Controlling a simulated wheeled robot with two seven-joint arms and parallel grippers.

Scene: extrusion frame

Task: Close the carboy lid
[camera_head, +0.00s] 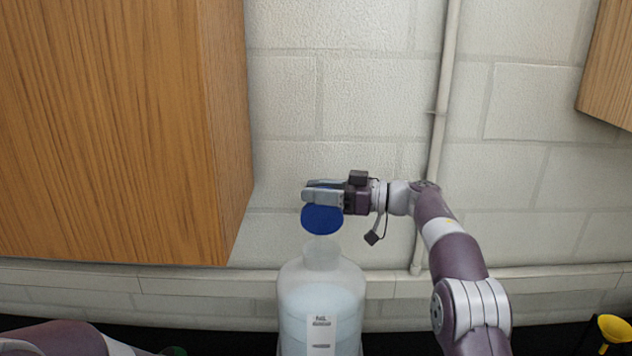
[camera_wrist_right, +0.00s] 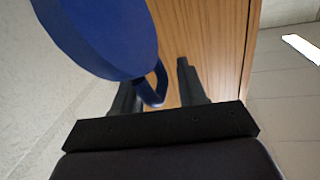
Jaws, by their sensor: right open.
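A translucent carboy (camera_head: 322,295) with a white label stands upright at the bottom centre of the head view. Its blue round lid (camera_head: 322,219) is swung up above the neck, with its flat face toward me. My right gripper (camera_head: 308,194) is at the lid's upper edge, above the carboy. In the right wrist view the lid (camera_wrist_right: 105,35) fills the upper left, and a blue loop at its edge reaches between the fingers of my open right gripper (camera_wrist_right: 160,85). Whether the fingers touch the lid cannot be told. My left gripper is not in view; part of my left arm shows at the lower left.
A wooden cabinet (camera_head: 110,130) hangs on the left, its side near my right gripper. Another cabinet (camera_head: 610,65) is at the upper right. A vertical pipe (camera_head: 440,110) runs down the block wall. A yellow funnel-shaped thing (camera_head: 614,328) is at the lower right.

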